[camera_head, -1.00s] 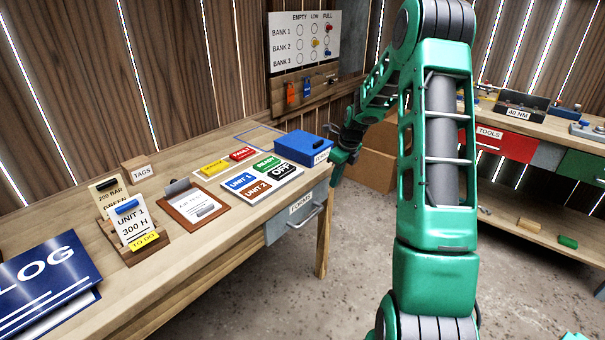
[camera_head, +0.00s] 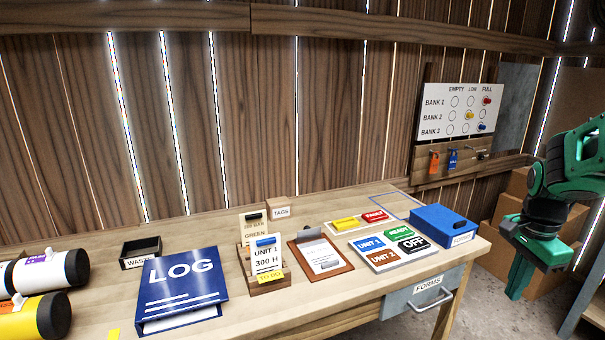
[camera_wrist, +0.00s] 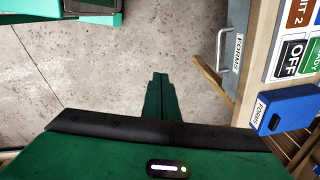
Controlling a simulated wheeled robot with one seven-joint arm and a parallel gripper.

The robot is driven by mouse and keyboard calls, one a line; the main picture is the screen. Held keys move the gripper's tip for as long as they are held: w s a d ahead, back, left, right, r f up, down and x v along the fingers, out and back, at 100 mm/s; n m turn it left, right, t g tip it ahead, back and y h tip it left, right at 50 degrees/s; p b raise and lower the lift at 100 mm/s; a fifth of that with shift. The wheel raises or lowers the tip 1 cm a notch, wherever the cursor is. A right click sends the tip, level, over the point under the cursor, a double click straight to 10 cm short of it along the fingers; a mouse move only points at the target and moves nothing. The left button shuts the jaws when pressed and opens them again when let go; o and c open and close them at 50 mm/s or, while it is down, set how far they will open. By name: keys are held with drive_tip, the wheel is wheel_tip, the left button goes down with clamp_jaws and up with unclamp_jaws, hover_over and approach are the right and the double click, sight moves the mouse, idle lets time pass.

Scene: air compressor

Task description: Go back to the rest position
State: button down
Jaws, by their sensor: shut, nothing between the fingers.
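My green gripper (camera_head: 516,281) is at the right of the head view, off the right end of the wooden bench (camera_head: 345,295). Its fingers point down and are together, with nothing between them. In the wrist view the closed fingers (camera_wrist: 160,95) show over bare concrete floor. The blue forms box (camera_head: 442,225) on the bench is to the left of my gripper and apart from it. The drawer marked FORMS (camera_head: 425,292) is under the bench end and looks shut.
On the bench stand a blue log binder (camera_head: 180,285), a card holder (camera_head: 268,284), a clipboard (camera_head: 320,258) and coloured unit signs (camera_head: 390,247). A bank board (camera_head: 462,110) hangs on the wall. Cardboard boxes (camera_head: 490,245) stand behind my gripper.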

drive_tip(key=s+a+n, duration=0.3)
drive_tip(key=s+n, duration=0.2)
drive_tip(key=s, duration=0.4)
drive_tip(key=s+a+r+n, duration=0.1)
drive_tip(key=s+a+n, duration=0.3)
drive_tip(key=s, duration=0.5)
drive_tip(key=shift+s+n+g+y, duration=0.3)
drive_tip(key=shift+s+n+y, duration=0.1)
drive_tip(key=shift+n, duration=0.7)
drive_tip(key=shift+a+r, duration=0.1)
drive_tip(key=shift+w+f, duration=0.25)
drive_tip(key=shift+w, duration=0.4)
